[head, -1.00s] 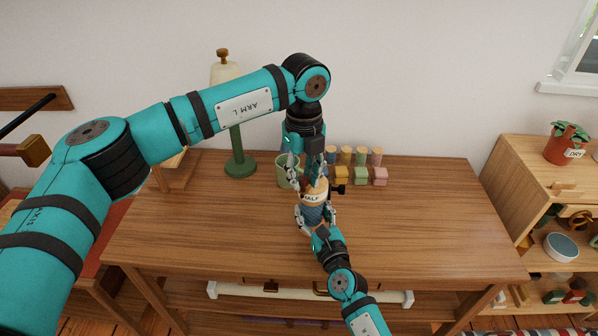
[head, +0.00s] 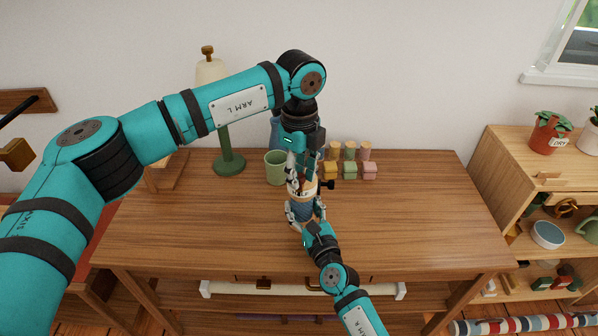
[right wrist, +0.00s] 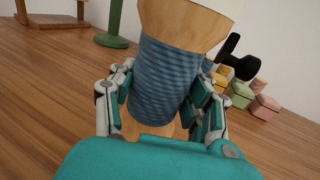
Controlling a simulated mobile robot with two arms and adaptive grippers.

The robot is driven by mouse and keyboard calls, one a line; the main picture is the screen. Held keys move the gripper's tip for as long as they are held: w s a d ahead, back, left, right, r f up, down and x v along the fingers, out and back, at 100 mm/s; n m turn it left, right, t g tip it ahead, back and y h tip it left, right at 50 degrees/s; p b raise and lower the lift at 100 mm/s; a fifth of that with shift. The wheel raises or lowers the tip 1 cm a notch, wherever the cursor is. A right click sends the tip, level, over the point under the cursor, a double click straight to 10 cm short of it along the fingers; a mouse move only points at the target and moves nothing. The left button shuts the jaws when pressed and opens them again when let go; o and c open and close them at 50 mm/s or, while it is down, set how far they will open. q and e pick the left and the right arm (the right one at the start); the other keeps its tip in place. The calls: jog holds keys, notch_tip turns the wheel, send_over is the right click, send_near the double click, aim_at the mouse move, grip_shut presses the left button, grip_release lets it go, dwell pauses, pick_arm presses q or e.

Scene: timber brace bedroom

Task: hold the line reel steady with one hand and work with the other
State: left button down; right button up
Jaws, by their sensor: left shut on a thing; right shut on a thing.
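The line reel (head: 301,210) is a wooden spool wound with blue line, with a pale top and a black crank knob (head: 327,185) on its right. It stands on the wooden table (head: 410,220). My right gripper (head: 306,213) is shut around its blue winding; the right wrist view shows the fingers on both sides of the reel (right wrist: 165,75). My left gripper (head: 301,188) comes down from above and is shut at the reel's top, covering most of it. The exact part between its fingertips is hidden.
Behind the reel stand a green cup (head: 276,167), several small coloured blocks (head: 350,171) and peg-like pieces (head: 349,150). A green-based lamp (head: 228,164) stands back left. A shelf unit (head: 490,190) is at the right. The table's right side is clear.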

aim_at(300, 176)
pick_arm(q)
jog(key=c, duration=1.1)
grip_release()
notch_tip(300, 176, up, 12)
pick_arm(e)
jog(key=o, duration=1.5)
jog(key=shift+c, duration=0.2)
jog(key=shift+s, duration=0.1)
